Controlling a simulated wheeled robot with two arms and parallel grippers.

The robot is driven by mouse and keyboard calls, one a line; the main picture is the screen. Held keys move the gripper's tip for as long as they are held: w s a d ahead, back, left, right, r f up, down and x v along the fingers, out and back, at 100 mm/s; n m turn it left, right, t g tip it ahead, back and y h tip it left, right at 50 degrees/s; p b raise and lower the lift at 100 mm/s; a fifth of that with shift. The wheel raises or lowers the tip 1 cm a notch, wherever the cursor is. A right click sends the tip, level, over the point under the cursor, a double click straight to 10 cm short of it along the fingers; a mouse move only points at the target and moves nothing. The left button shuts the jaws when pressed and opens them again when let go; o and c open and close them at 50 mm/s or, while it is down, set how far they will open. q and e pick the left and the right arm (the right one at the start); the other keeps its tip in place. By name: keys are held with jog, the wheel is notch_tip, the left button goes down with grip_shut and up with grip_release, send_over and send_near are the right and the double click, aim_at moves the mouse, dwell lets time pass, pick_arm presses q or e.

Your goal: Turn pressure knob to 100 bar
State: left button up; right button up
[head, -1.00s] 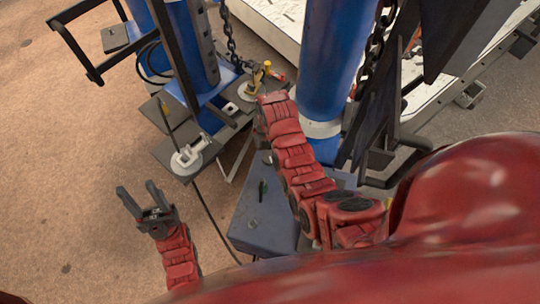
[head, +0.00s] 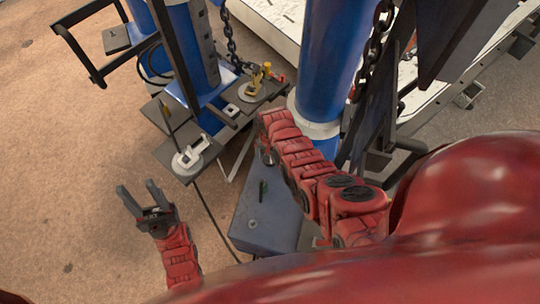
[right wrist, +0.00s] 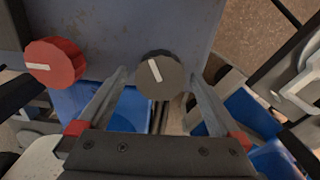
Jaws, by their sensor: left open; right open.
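In the right wrist view, a dark grey round knob (right wrist: 160,74) with a white pointer line tilted up and left sits on a blue-grey panel (right wrist: 115,32). A red knob (right wrist: 55,62) is to its left, its white line pointing left. No scale or label is readable, so I cannot tell which is the pressure knob. My right gripper (right wrist: 158,80) is open, with one finger on each side of the dark knob; I cannot tell whether they touch it. In the head view my right arm hides this gripper. My left gripper (head: 147,196) is open and empty, above the floor.
A blue-grey box (head: 262,228) stands below my right arm. Blue columns (head: 335,60), a hanging chain (head: 229,40), and a dark plate with a white-based fitting (head: 190,158) and a yellow fitting (head: 254,86) are around it. Open floor (head: 70,170) lies left.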

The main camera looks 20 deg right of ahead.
jog(key=c, duration=1.3)
jog(key=shift+n, duration=0.3)
jog(key=n+b, duration=0.1)
jog(key=n, duration=0.4)
jog(key=shift+n, duration=0.3)
jog(key=n+b, duration=0.1)
jog(key=n, duration=0.4)
jog(key=shift+n, duration=0.3)
